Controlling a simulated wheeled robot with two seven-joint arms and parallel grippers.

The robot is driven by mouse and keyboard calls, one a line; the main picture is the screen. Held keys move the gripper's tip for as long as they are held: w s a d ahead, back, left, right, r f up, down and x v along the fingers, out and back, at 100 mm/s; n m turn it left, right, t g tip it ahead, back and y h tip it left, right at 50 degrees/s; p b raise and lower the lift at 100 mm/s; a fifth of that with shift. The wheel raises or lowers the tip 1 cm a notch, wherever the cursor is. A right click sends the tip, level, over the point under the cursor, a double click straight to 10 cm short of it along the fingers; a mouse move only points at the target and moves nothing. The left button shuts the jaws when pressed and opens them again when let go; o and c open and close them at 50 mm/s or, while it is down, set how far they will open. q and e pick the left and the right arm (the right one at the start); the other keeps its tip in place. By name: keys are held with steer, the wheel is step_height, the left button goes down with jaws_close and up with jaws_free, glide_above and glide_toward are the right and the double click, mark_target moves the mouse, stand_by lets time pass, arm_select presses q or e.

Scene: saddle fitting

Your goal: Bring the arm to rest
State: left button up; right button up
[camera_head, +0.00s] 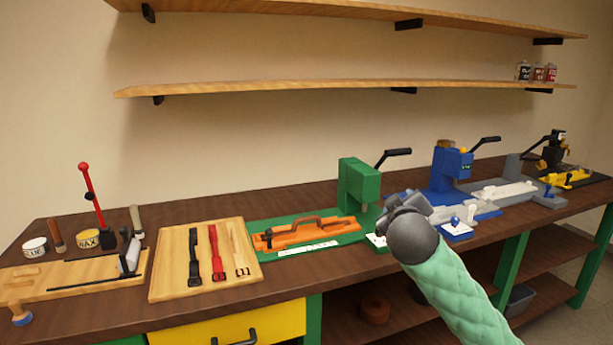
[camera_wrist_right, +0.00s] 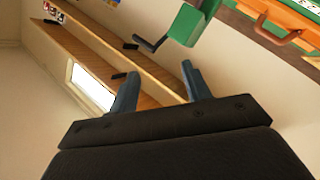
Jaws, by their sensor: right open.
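My right arm, in a mint quilted sleeve, reaches in from the lower right of the head view. Its right gripper (camera_head: 398,203) is above the bench's front edge, in front of the green press (camera_head: 358,186). In the right wrist view the gripper (camera_wrist_right: 158,85) has its two blue-grey fingers apart with nothing between them. The green press also shows there (camera_wrist_right: 186,24), beyond the fingers, with the orange piece (camera_wrist_right: 282,18) at the upper right. My left gripper is not in view.
The dark wooden bench (camera_head: 205,312) carries a board with straps (camera_head: 165,262), an orange fixture (camera_head: 312,233) on a green base, a blue press (camera_head: 447,168) and a black and yellow machine (camera_head: 570,178). Two wall shelves (camera_head: 300,90) hang above. The air above the bench's left part is clear.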

steer(key=s+a+f+m+g+y+p, duration=0.1)
steer(key=s+a+f+g+y+p, duration=0.2)
steer(key=s+f, duration=0.85)
steer(key=s+a+f+m+g+y+p, duration=0.15)
steer(key=s+f+g, duration=0.5)
steer(key=f, duration=0.75)
arm_select(q)
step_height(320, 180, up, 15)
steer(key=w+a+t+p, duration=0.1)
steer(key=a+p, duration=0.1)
steer(key=p, duration=0.1)
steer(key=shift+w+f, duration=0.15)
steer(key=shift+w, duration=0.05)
arm_select(e)
steer(key=s+a+f+g, duration=0.1)
steer(key=s+f, duration=0.4)
steer(key=s, duration=0.4)
steer(key=s+a+f+m+g, duration=0.1)
steer(key=s+f+g, duration=0.1)
steer(key=s+f, duration=0.4)
steer(key=s+a+f+g, duration=0.1)
steer(key=s+f, duration=0.5)
steer(key=s, duration=0.6)
steer(key=shift+s, duration=0.35)
